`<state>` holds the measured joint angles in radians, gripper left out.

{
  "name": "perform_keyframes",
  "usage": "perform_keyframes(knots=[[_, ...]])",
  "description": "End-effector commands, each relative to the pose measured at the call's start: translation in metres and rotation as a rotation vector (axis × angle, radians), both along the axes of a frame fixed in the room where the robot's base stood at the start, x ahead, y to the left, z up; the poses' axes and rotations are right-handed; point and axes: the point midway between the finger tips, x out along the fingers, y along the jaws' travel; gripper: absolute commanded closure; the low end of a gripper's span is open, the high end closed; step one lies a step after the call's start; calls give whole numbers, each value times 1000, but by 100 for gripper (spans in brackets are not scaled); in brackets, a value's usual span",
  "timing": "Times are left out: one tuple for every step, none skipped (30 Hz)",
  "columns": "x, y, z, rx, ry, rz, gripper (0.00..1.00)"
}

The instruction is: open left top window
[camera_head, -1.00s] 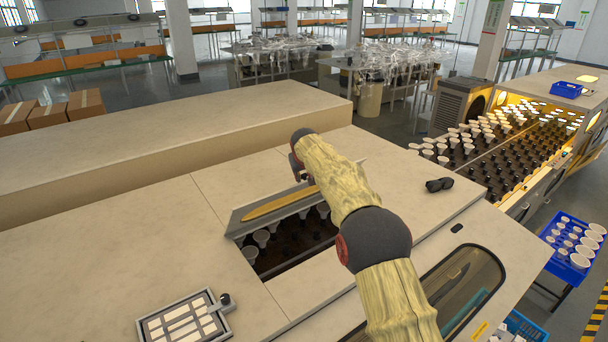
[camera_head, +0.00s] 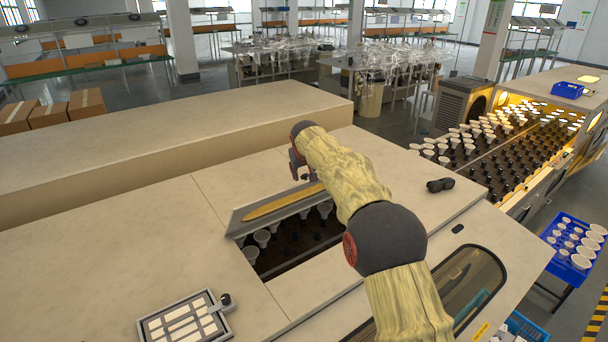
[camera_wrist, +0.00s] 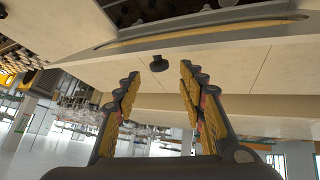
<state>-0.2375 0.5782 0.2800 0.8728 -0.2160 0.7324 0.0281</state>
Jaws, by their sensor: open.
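The top window panel (camera_head: 238,222) is a grey-framed flap with a yellow strip along it. It stands raised and tilted at the back edge of an opening (camera_head: 300,245) in the machine's beige top. Rows of white bulbs show inside. My gripper (camera_head: 300,172) is just behind the panel, partly hidden by my arm. In the wrist view my gripper (camera_wrist: 158,82) has its two fingers wide apart with nothing between them. The panel's yellow strip (camera_wrist: 200,33) shows beyond the fingertips, apart from them.
A black knob (camera_head: 440,185) sits on the top to the right; a knob (camera_wrist: 158,63) also shows in the wrist view. A framed grey panel (camera_head: 185,318) lies at the front left. A long raised beige block (camera_head: 170,140) runs behind the opening.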

Motion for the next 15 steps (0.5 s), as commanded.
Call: perform_keyframes(knots=[[-7,0,10,0,-2,0,59],[-11,0,15,1,-3,1,59],[-16,0,21,1,-3,1,59],[-20,0,26,1,-4,1,59],[-23,0,30,1,-3,1,59],[-28,0,34,1,-3,1,59],[-31,0,38,1,-3,1,59],[-34,0,41,1,-3,1,59],[-37,0,45,0,-2,0,59],[-39,0,47,0,-1,0,59],[-41,0,49,0,-1,0,59],[-44,0,51,0,0,0,59],[-45,0,52,1,0,1,59],[-46,0,54,1,0,1,59],[-47,0,55,1,0,1,59]])
